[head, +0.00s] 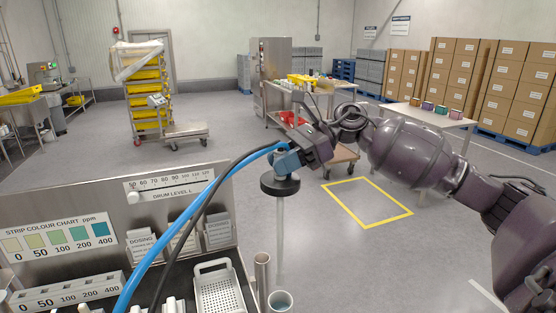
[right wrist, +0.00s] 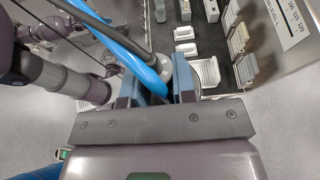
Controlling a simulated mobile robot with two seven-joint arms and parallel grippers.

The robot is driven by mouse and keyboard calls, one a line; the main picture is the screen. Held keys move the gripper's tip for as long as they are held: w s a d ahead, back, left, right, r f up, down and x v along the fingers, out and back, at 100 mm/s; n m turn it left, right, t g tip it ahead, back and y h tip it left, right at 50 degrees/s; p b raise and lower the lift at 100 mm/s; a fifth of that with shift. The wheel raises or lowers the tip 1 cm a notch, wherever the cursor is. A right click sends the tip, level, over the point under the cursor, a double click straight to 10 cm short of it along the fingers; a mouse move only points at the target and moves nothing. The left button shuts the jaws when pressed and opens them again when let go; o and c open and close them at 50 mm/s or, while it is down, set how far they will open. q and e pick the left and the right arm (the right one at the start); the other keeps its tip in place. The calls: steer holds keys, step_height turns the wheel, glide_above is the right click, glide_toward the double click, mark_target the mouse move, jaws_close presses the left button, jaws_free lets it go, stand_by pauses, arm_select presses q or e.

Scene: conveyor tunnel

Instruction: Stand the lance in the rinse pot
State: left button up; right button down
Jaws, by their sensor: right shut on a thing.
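My right gripper (head: 289,160) is shut on the blue head of the lance (head: 280,230), a thin pale tube below a round black disc. The lance hangs upright, with blue and black hoses running from its head to the lower left. In the right wrist view, my right gripper (right wrist: 157,92) has its jaws around the lance head, and the hoses hide part of the grip. An open round pot with a bluish inside (head: 280,301), which looks like the rinse pot, stands at the bottom edge, below the lance. The lance's lower tip appears above it; the exact gap is unclear. My left gripper is not seen.
A steel tube (head: 262,272) stands upright just left of the pot.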

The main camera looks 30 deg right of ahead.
mark_target(290, 176)
steer(key=shift+f+b, duration=0.45)
steer(key=shift+f, duration=2.3)
steer(key=shift+d+f+b, duration=0.1)
steer(key=shift+f+b, duration=0.05)
steer(key=shift+b, duration=0.5)
